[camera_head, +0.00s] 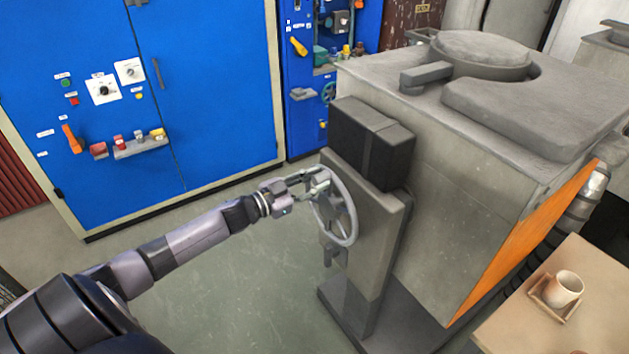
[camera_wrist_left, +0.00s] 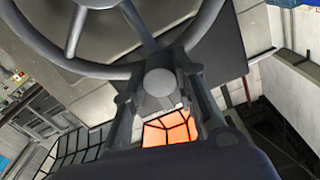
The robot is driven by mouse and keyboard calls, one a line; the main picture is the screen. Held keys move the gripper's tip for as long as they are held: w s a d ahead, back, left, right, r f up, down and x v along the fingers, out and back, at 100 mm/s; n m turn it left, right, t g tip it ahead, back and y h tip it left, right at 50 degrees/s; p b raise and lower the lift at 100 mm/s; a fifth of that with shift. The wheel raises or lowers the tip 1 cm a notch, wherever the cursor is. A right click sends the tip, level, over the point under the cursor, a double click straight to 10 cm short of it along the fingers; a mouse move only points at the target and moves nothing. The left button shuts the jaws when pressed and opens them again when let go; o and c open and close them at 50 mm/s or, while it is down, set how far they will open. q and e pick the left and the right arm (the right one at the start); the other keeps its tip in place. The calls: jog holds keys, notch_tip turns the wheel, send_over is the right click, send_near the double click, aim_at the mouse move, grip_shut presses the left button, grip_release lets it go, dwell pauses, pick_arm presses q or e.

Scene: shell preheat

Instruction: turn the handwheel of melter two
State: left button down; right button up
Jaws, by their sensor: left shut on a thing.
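The grey spoked handwheel (camera_head: 351,236) stands upright on the side of the grey melter (camera_head: 440,120), below a dark box. My left gripper (camera_head: 318,183) is at the wheel's upper left rim and shut on it. In the left wrist view the handwheel (camera_wrist_left: 62,64) fills the top, and the fingers of my left gripper (camera_wrist_left: 160,92) lie on either side of a round grey knob at the rim. The fingertips are partly hidden there.
A blue cabinet (camera_head: 200,60) with knobs and a shelf stands behind at the left. The dark box (camera_head: 370,143) sits just above the wheel. A table (camera_head: 520,325) with a cup (camera_head: 563,288) is at lower right. The floor (camera_head: 240,290) left of the wheel is clear.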

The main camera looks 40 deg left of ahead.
aim_at(353, 232)
pick_arm(q)
jog(key=shift+s+d, duration=0.1)
jog(key=shift+d, duration=0.1)
